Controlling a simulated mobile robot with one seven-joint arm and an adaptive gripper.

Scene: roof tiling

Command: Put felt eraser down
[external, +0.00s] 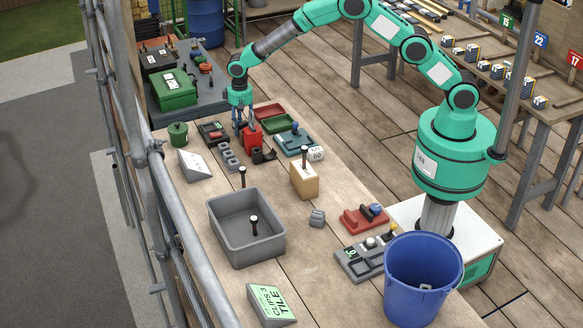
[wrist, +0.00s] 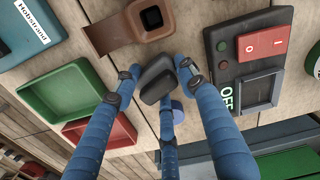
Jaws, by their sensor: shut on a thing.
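My gripper (external: 241,126) is over the far part of the workbench, between the switch panel and the small trays. In the wrist view its blue fingers (wrist: 158,82) are closed around a small dark grey block (wrist: 156,86), which looks like the felt eraser. The block sits between the fingertips. A blue rounded piece shows just beside it, partly hidden by a finger. In the external view the block cannot be made out clearly among the fingers and nearby things. I cannot tell whether it touches the bench.
A green tray (wrist: 62,98) and a red tray (wrist: 98,134) lie left of the fingers in the wrist view. A panel with a red switch (wrist: 268,44) is at right, a brown piece (wrist: 122,35) above. A grey bin (external: 248,249) and blue bucket (external: 415,305) stand nearer.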

